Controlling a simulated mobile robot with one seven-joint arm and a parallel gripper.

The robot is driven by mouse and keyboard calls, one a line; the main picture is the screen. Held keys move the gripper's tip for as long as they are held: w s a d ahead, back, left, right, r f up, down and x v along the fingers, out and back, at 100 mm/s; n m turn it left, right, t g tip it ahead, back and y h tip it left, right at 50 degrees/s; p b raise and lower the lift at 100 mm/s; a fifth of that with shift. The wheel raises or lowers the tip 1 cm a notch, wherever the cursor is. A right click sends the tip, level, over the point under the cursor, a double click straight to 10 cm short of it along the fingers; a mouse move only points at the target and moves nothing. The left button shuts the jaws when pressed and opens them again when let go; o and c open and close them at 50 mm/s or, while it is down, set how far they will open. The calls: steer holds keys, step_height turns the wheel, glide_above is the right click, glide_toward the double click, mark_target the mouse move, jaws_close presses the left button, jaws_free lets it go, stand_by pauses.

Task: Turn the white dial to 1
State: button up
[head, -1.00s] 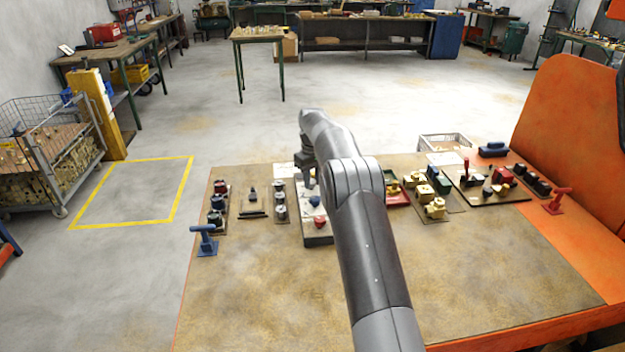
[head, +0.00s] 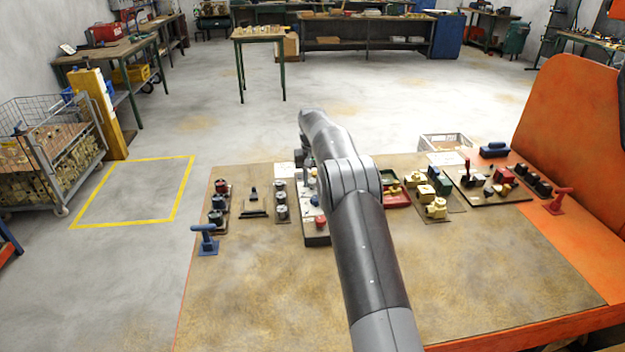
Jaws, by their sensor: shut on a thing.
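My gripper (head: 308,172) points down over the far part of a pale control panel (head: 317,240) near the table's far edge, left of its middle. My wrist and forearm cover much of the gripper and panel. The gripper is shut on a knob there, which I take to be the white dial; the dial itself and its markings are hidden. On the panel's near end sits a red knob (head: 320,222), with a small blue and white control (head: 315,201) just beyond it.
Left of the panel are a column of grey knobs (head: 281,198), a small black lever (head: 254,193) and a blue handle (head: 206,239). Right of my arm are a red tray (head: 397,198), yellow valves (head: 437,207) and a red handle (head: 560,201). The table's near part is clear.

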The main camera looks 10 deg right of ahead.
mark_target(312, 182)
stand_by(0.3)
steer(key=o, duration=1)
steer(key=shift+r, duration=0.1)
step_height(312, 182, up, 11)
steer(key=shift+f, duration=0.15)
